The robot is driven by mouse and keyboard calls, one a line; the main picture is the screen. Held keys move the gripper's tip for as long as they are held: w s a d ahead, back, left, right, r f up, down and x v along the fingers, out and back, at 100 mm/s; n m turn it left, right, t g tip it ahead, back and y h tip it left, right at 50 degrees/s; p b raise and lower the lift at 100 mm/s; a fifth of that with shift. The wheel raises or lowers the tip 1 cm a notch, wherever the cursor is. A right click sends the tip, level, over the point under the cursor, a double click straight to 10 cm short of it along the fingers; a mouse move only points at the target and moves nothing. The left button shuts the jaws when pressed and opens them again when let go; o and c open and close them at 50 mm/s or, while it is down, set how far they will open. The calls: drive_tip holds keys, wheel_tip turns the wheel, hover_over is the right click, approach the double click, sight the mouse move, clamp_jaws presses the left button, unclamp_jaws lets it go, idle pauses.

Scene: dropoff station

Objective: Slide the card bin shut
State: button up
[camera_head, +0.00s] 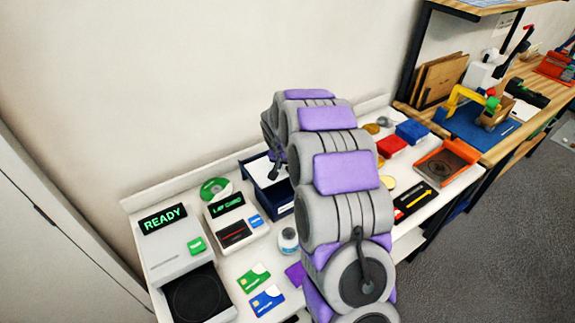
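A dark blue box-like bin (279,203) stands on the white table left of my arm. A white sheet or card (262,172) shows in its top. My purple and grey arm hides its right side, so how far it stands open is unclear. My gripper (276,168) shows only as a small dark piece below the far end of my arm, over the bin. I cannot tell whether it touches the bin or is open or shut.
A READY machine (176,245) and a card reader (236,222) stand at left. Green (254,278) and blue (267,300) cards and a small white jar (288,240) lie in front. Right of my arm are red (391,146) and blue (411,131) boxes and an orange tray (464,150).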

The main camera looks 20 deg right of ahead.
clamp_jaws()
idle(0.3)
idle(0.3)
